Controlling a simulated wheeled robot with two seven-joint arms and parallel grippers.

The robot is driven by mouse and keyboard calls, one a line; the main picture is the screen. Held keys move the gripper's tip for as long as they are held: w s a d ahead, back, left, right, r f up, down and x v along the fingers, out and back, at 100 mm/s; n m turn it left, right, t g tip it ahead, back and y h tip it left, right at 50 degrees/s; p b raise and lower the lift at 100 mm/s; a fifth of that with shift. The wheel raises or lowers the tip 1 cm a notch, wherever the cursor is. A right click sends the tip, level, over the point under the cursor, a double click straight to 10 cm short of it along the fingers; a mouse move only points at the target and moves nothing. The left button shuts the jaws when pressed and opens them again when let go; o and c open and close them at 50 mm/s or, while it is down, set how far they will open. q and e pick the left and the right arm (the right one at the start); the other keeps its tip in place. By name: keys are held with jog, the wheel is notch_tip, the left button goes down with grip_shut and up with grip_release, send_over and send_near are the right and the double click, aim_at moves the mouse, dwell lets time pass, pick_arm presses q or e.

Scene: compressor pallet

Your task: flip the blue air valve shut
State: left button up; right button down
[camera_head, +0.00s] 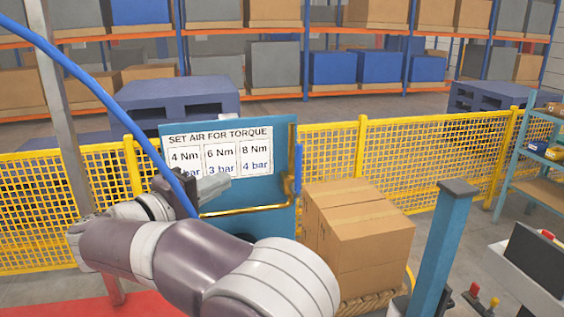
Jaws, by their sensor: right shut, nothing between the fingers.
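The blue air valve shows as a narrow upright blue lever (298,168) at the right edge of a blue-green panel (230,221). It stands beside a brass-coloured pipe (250,209) that runs down the panel edge and then left. My right forearm hides the panel's lower part. My left gripper is not in view.
A thick blue hose (95,85) arcs from the upper left down to my right wrist area. Stacked cardboard boxes (360,235) stand right of the panel, with a blue-green post (443,245) farther right. Yellow mesh fencing (430,150) runs behind. The space just before the lever looks clear.

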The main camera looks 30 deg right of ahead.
jog(key=g+p, duration=0.1)
jog(key=p, duration=0.2)
send_near(297, 168)
jog(key=w+d, duration=0.2)
jog(key=w, duration=0.3)
jog(key=d, duration=0.2)
jog(key=s+d, duration=0.1)
jog(key=shift+s+d+r, duration=0.2)
jog(key=shift+d, duration=0.2)
